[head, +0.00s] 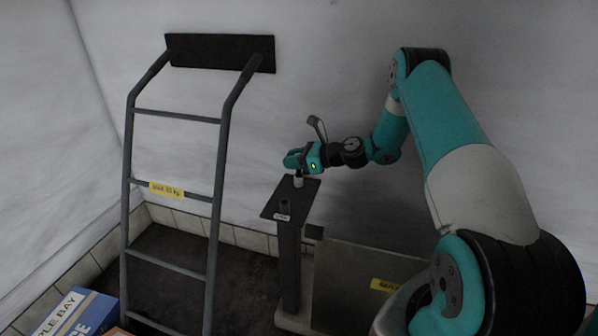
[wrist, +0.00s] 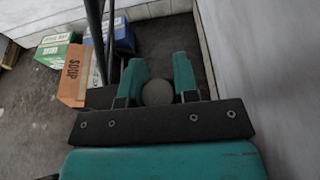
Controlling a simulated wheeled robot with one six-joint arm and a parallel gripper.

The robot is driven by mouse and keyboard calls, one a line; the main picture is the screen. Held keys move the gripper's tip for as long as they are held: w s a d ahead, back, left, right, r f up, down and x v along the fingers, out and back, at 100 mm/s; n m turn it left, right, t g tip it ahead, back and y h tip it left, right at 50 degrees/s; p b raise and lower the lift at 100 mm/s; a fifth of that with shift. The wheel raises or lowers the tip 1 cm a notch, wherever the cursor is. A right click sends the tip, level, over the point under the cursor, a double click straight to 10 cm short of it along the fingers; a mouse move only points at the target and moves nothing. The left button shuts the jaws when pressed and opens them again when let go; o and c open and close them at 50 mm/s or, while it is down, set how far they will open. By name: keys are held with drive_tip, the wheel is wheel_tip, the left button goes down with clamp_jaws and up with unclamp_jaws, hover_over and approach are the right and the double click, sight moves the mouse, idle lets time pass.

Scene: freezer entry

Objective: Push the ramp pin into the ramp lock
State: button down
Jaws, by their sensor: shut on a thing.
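My gripper (head: 298,168) is over the rear part of a dark plate on a post, which looks like the ramp lock (head: 272,208). It is shut on a short pale round piece, which looks like the ramp pin (head: 298,182). In the wrist view the round grey top of the pin (wrist: 157,92) shows between the two teal fingers of my gripper (wrist: 158,72). The pin's lower end is close to the plate; I cannot tell if it touches or sits in a hole. A short dark cylinder (head: 285,205) stands on the plate, nearer the front, above a small white label.
A grey ladder-like frame (head: 215,170) with a yellow label leans at the wall on the left. A grey panel (head: 350,285) stands right of the post. Boxes (wrist: 75,75) lie on the floor. White walls close in behind and right.

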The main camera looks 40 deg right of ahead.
drive_tip(key=shift+r+p, duration=0.35)
drive_tip(key=shift+p, duration=0.15)
idle(0.5)
drive_tip(key=shift+r+p, duration=2.35)
drive_tip(key=shift+r, duration=0.4)
